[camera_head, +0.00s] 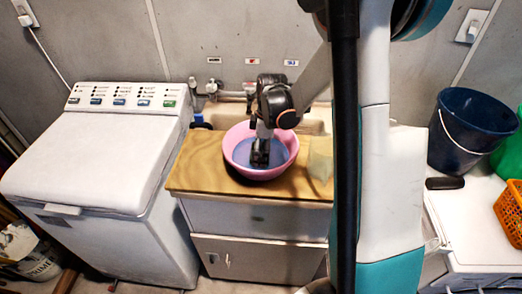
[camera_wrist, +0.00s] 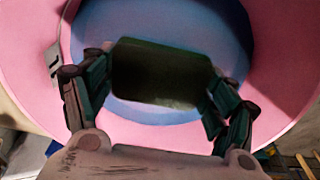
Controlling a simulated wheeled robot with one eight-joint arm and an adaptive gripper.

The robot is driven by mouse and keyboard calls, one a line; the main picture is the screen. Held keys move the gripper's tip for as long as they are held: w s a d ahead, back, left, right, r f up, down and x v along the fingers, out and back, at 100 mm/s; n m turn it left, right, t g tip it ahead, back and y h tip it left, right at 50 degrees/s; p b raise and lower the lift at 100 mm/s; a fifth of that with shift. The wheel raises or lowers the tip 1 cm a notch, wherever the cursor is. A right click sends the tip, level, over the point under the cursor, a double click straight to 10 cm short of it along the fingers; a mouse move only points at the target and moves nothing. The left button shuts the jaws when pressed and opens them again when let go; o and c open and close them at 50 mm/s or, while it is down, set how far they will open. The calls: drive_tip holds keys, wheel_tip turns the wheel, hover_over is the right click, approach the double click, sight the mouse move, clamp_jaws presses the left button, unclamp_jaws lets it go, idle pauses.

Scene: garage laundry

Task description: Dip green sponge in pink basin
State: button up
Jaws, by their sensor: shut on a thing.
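The pink basin (camera_head: 231,142) stands on the wooden counter top, with a blue surface inside it that looks like water. In the wrist view, the pink basin (camera_wrist: 270,90) fills most of the picture around the blue surface. My gripper (camera_head: 259,160) points down into the basin. My gripper (camera_wrist: 157,95) is shut on the green sponge (camera_wrist: 155,72), which sits between the two fingers and looks dark. The sponge lies over the blue surface. I cannot tell whether it touches it. In the head view the sponge is hidden or too dark to make out.
The wooden counter top (camera_head: 197,167) holds the basin, with a pale yellowish item (camera_head: 320,166) at its right. A white washing machine (camera_head: 90,150) stands left. A dark blue bucket (camera_head: 470,130) and an orange basket (camera_head: 511,212) are at right. A tap (camera_head: 212,88) is behind.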

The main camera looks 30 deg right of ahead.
sight(261, 151)
idle(0.4)
wheel_tip(261, 151, up, 12)
drive_tip(key=p, duration=0.7)
drive_tip(key=shift+p, duration=0.3)
